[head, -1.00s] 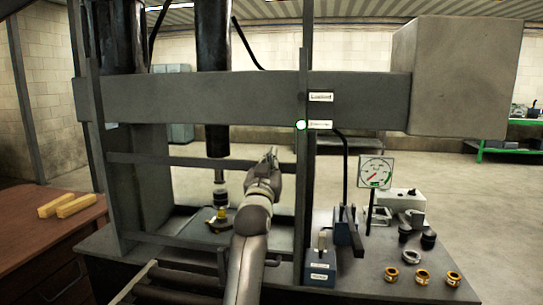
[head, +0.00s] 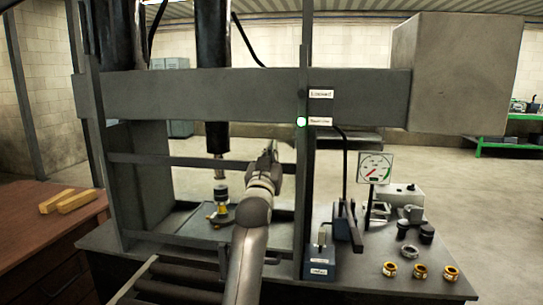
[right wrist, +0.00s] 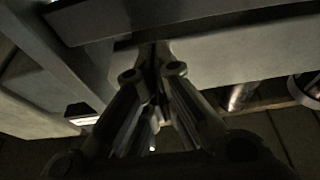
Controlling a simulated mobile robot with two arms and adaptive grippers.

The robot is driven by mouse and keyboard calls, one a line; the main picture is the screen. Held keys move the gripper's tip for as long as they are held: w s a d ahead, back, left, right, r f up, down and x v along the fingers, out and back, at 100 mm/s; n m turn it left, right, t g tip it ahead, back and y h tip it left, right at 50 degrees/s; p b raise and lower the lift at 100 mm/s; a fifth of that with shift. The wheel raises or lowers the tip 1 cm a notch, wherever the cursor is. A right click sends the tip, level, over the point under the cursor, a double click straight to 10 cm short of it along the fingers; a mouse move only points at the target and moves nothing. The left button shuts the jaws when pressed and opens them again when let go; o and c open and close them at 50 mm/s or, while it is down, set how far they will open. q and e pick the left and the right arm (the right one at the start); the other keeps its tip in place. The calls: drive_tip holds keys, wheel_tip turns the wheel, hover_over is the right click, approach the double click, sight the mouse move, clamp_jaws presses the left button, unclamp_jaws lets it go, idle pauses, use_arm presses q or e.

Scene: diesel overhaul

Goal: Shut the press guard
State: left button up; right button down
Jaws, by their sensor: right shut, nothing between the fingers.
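The press guard (head: 170,160) is a dark barred frame across the front of the press opening, with an upper and a lower cross bar. I cannot tell whether it is fully shut. My right gripper (head: 270,152) is shut and empty, at the height of the upper bar near the right post (head: 305,200). It hides part of the bar, and contact is unclear. In the right wrist view its closed fingertips (right wrist: 153,62) point at grey metal bars. My left gripper is not in view. Behind the guard, the press ram (head: 217,140) hangs above a yellow-and-dark part (head: 220,211).
A green lamp (head: 301,122) glows on the right post. A hand pump (head: 346,228), a dial gauge (head: 375,168) and several brass rings (head: 420,271) stand on the bench at right. A wooden table (head: 30,240) with yellow blocks (head: 68,201) is at left.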

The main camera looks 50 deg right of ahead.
use_arm(q)
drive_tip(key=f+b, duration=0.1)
drive_tip(key=b, duration=0.1)
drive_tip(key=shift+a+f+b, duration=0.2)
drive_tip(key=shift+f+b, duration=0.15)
use_arm(e)
drive_tip(key=r+v, duration=0.2)
drive_tip(key=v, duration=0.7)
drive_tip(key=shift+s+a+f+t, duration=0.15)
drive_tip(key=shift+s+a+t, duration=0.2)
drive_tip(key=shift+a, duration=0.25)
